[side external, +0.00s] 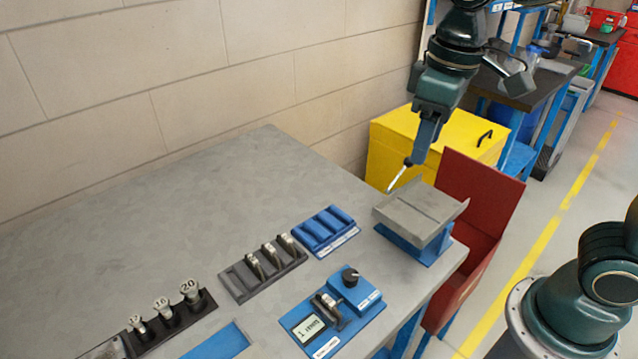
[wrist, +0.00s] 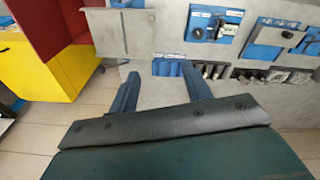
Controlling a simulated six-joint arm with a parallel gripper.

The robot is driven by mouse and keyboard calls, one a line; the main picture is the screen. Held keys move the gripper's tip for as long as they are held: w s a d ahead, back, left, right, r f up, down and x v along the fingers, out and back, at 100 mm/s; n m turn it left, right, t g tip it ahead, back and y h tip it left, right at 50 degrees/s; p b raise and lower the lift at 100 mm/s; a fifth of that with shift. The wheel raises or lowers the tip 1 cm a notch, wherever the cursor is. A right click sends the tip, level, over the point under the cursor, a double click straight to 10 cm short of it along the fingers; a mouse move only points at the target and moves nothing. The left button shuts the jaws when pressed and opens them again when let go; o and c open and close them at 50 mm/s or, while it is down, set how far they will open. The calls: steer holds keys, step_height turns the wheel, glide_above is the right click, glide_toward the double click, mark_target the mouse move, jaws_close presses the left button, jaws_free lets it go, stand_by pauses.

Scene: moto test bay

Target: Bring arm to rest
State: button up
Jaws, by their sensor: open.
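My gripper (side external: 417,158) hangs pointing down at the table's far right end in the side external view, above and behind the tilted grey plate. In the wrist view my gripper (wrist: 160,70) shows two blue fingers spread wide apart, with nothing held between them. A thin pale piece with a dark end shows by the fingertips in the side external view; I cannot tell whether it belongs to the gripper. The grey plate (side external: 415,212) sits on a blue stand (side external: 425,249), and the plate also shows in the wrist view (wrist: 118,38) beyond the fingers.
The grey table (side external: 130,240) carries a blue slotted rack (side external: 326,230), a dark rack (side external: 236,284) with several metal pieces, a blue gauge unit (side external: 357,292) and numbered weights (side external: 190,291). A yellow box (side external: 395,140) and red bin (side external: 480,190) stand beyond its right end. The table's back left is clear.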

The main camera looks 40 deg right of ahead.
steer(key=s+d+m+t, duration=0.3)
steer(key=s+d, duration=0.3)
steer(key=s, duration=0.4)
steer(key=shift+f+t, duration=0.2)
steer(key=shift+t, duration=0.5)
steer(key=shift+w, duration=0.1)
stand_by(0.9)
